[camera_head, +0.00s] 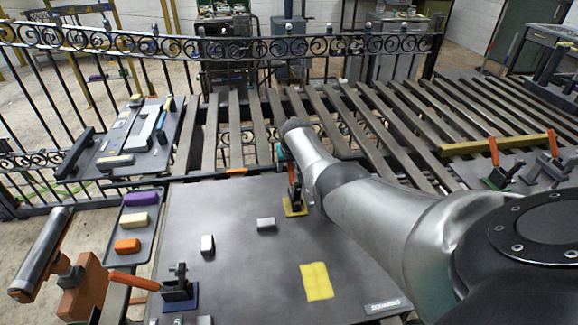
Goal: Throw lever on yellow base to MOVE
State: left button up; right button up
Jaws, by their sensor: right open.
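The lever on the yellow base (294,207) stands at the back right of the dark board. Its orange handle (291,173) points up, and my right arm partly covers it. My right gripper (283,158) is beside or behind that handle, mostly hidden by my own wrist. It is open; I cannot tell whether it touches the handle. My left gripper is not in view. No MOVE marking is readable.
The dark board (240,290) also bears a blue-base lever (180,292), small blocks and a yellow pad (316,281). A tray (129,246) holds coloured blocks. More orange-handled levers (494,152) stand at right. A black scroll fence (220,48) crosses behind metal slats.

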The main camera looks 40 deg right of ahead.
jog(key=p+v, duration=0.4)
jog(key=shift+w+r, duration=0.1)
jog(key=p+v, duration=0.3)
jog(key=v, duration=0.8)
jog(key=shift+s+p, duration=0.2)
jog(key=shift+p, duration=0.2)
dwell(0.4)
